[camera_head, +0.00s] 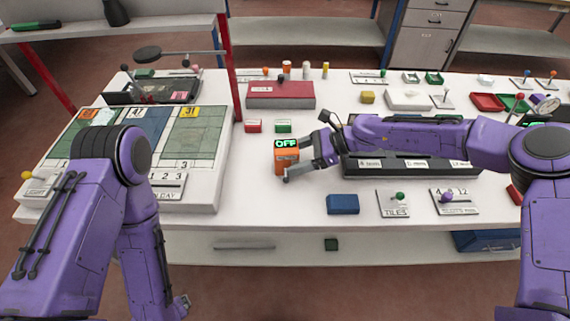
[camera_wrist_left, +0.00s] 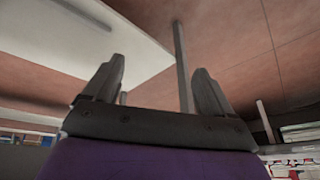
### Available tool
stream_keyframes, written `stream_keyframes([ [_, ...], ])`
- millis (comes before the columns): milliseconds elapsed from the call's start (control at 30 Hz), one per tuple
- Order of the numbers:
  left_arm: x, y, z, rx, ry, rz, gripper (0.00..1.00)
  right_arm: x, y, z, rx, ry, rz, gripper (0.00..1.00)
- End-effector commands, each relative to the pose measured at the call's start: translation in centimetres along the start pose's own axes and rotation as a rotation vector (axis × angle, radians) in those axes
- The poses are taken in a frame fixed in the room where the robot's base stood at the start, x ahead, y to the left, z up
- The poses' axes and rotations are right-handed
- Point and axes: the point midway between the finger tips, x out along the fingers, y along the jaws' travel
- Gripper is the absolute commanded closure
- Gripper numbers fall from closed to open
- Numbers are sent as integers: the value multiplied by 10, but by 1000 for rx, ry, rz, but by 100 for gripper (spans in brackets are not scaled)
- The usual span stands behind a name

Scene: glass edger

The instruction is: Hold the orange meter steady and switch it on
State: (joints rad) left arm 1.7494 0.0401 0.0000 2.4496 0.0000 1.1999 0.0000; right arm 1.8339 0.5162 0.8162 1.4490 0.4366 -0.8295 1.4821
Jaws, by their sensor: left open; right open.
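The orange meter (camera_head: 287,160) stands upright on the white table near its middle. Its dark top display reads OFF in green letters. My right gripper (camera_head: 296,160) comes in from the right and is open. Its fingers are at the meter's right side, one near its front lower edge; whether they touch it I cannot tell. The meter's switch cannot be made out. My left gripper (camera_wrist_left: 160,68) is open and empty in the left wrist view, low beside the table's underside and away from the meter.
A red block (camera_head: 253,126) and a green block (camera_head: 283,126) lie behind the meter. A blue block (camera_head: 343,204) lies in front and to the right. A long dark case (camera_head: 412,166) sits under my right forearm. A panelled board (camera_head: 207,150) stands left. Bare table lies just in front.

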Motion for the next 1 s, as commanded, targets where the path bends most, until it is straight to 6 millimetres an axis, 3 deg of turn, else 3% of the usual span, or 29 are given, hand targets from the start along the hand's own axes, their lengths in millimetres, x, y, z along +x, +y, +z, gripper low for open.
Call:
stream_keyframes([
  [200, 6, 1, 2, 0, 0, 0, 15, 20, 0, 0, -1, 0, 0, 24],
  [500, 5, 0, 2, 0, 0, 0, 15, 22, 0, 1, -1, 0, 0, 24],
  [600, 6, 0, 2, 0, 0, 0, 15, 22, 0, 1, -1, 0, 0, 55],
  [700, 6, 0, 2, 0, 0, 0, 15, 22, 0, 1, -1, 0, 0, 55],
  [767, 5, 2, 2, 2, -2, 3, 34, 22, 0, 1, -1, -1, 0, 55],
  [867, 2, 21, 7, 38, -48, 49, 67, 22, 0, 1, -1, -1, 0, 56],
  [967, -13, 68, 20, 157, -164, 175, 67, 22, 0, 2, -1, -1, 0, 56],
  [1000, -25, 92, 27, 232, -221, 244, 67, 22, 0, 2, -1, -1, 0, 56],
])
